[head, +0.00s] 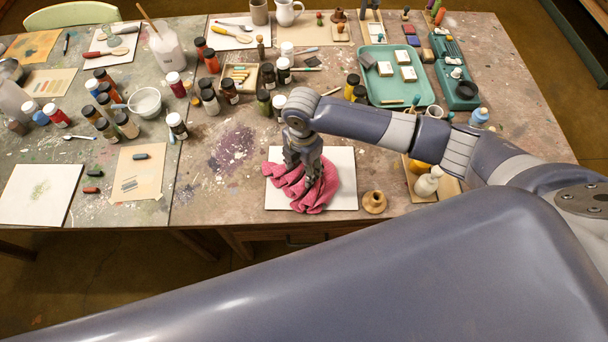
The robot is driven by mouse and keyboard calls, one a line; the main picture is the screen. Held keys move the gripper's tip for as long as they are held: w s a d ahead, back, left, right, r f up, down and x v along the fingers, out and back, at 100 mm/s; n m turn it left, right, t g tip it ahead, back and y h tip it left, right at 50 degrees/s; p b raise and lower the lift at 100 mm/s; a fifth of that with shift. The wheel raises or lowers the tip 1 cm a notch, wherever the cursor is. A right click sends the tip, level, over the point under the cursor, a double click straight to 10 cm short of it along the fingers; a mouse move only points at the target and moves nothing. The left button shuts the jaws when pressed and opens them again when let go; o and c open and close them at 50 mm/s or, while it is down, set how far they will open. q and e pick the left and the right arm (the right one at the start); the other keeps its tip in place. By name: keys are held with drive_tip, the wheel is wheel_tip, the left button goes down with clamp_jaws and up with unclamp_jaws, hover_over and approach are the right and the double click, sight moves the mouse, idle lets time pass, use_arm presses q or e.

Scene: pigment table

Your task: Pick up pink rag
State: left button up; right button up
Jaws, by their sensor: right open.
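The pink rag (318,193) lies crumpled on a white sheet (345,165) near the front edge of the table. My right gripper (302,178) points down over the rag, with its open fingers at or in the cloth's upper folds. The fingertips are partly lost against the cloth, so I cannot tell how deep they reach. My left gripper does not show in the head view.
A wooden spool-like piece (374,202) stands right of the sheet. A white bottle (428,182) stands farther right, near my right arm. Several paint jars crowd the table behind, beside a teal tray (419,83). Bare table lies left of the rag.

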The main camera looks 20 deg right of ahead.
drive_tip(key=shift+f, duration=0.6)
drive_tip(key=c, duration=1.1)
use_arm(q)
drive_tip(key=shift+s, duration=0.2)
use_arm(e)
drive_tip(key=shift+c, duration=0.2)
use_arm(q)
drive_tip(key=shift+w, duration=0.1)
